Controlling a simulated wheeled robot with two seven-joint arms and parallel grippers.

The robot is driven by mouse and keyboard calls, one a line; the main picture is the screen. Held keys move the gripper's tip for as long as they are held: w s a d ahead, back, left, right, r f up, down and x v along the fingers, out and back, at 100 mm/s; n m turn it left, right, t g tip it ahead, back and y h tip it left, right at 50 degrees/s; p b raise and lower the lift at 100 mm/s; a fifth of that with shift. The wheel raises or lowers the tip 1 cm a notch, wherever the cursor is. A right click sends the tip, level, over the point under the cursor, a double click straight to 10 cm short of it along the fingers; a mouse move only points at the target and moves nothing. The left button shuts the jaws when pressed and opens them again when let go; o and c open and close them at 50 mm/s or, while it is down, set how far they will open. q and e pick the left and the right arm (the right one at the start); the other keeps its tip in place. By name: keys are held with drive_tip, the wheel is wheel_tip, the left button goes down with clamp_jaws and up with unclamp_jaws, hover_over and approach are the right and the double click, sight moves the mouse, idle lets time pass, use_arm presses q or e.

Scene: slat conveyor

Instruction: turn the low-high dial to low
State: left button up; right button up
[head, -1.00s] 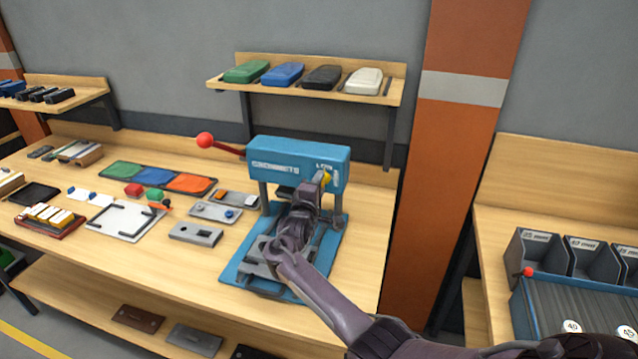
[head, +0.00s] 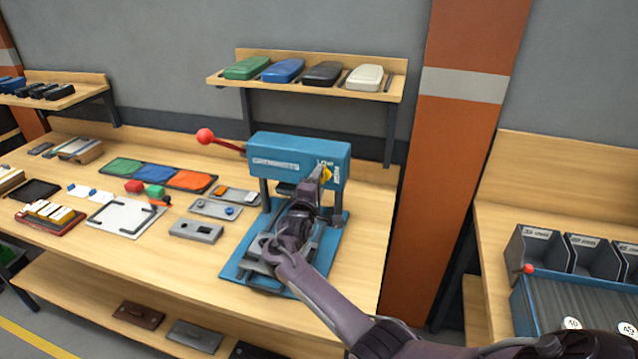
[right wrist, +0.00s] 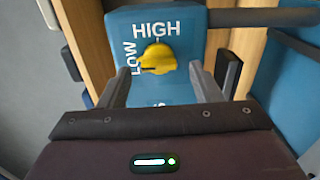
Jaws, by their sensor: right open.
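The blue press head (head: 297,152) carries the yellow low-high dial (head: 327,173) on the right part of its front face. In the right wrist view the dial (right wrist: 157,60) sits between the white words HIGH above and LOW at its left. I cannot tell for sure which word it points at. My right gripper (head: 320,176) is in front of the dial. In the right wrist view its open fingers (right wrist: 159,73) stand on either side of the dial, with gaps, and hold nothing. My left gripper is not in view.
A red-knobbed lever (head: 205,136) sticks out left of the press. The press base (head: 238,262) stands on the wooden bench (head: 120,245), with grey fixtures (head: 196,231) at its left. A shelf (head: 300,86) with several coloured cases hangs above. An orange pillar (head: 450,150) rises at the right.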

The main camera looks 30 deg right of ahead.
drive_tip(key=b+v, duration=0.1)
drive_tip(key=v, duration=0.6)
idle(0.3)
